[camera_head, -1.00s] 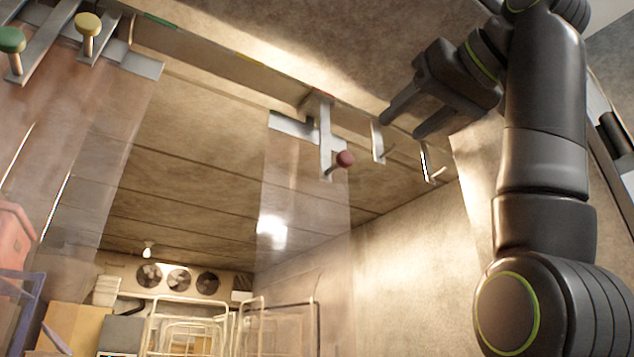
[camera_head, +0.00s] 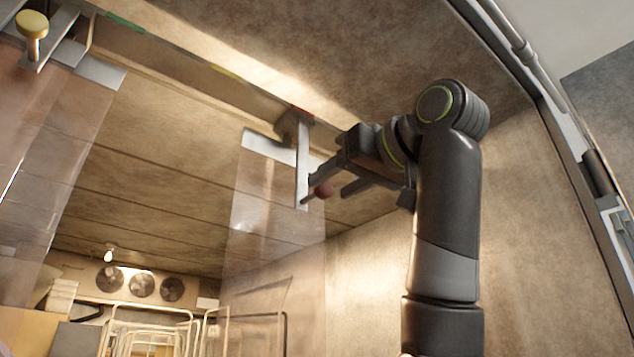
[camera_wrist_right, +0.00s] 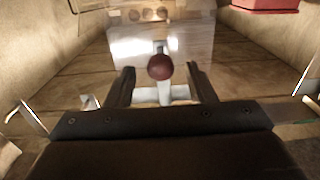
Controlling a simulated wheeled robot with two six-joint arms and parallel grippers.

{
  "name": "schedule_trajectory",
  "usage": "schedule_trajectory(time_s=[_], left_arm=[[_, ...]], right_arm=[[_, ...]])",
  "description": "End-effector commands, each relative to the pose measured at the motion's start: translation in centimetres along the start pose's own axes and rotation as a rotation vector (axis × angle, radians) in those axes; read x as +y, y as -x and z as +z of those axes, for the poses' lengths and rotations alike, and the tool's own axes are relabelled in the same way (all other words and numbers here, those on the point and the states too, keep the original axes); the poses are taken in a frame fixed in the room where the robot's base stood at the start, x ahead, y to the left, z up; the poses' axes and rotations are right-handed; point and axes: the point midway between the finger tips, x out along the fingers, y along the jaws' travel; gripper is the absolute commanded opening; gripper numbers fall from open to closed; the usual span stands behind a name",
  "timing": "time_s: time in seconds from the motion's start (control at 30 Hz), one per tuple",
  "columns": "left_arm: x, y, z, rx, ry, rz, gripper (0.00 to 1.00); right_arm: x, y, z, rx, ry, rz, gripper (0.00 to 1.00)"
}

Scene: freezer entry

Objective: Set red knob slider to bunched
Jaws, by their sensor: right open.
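The red knob (camera_head: 324,189) sits on the metal slider arm (camera_head: 302,165), which hangs from the overhead rail with a clear curtain strip (camera_head: 262,200) below its plate. My right gripper (camera_head: 325,196) is open at the knob, with one finger near the slider arm and the other to the right. In the right wrist view the red knob (camera_wrist_right: 160,67) appears centred between the two open fingers (camera_wrist_right: 162,80), near their tips. I cannot tell whether either finger touches it. My left gripper is not in view.
A yellow knob slider (camera_head: 33,26) with its own strip is on the rail at the upper left. The rail (camera_head: 205,62) carries green, yellow and red marks. Metal racks (camera_head: 150,325) and fans (camera_head: 142,286) are deep inside the freezer. A red object (camera_wrist_right: 265,5) shows in the wrist view.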

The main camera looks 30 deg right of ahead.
Motion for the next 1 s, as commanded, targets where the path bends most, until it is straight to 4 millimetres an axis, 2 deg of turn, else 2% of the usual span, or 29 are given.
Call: schedule_trajectory(time_s=[0.03,0.1,0.3,0.7,1.0], left_arm=[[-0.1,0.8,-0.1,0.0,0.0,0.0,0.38],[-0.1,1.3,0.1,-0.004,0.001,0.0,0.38],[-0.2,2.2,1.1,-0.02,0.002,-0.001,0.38],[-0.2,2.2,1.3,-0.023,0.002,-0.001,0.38],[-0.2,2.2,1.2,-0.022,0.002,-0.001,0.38]], right_arm=[[0.0,-1.2,-0.3,-0.004,0.0,0.001,0.5],[0.0,-2.5,-0.3,-0.003,0.0,0.001,0.5],[-0.1,-4.8,-0.1,-0.002,0.001,0.0,0.5],[-0.1,-5.4,0.0,0.001,0.001,-0.001,0.48],[0.0,-5.4,0.0,0.0,0.001,0.0,0.09]])
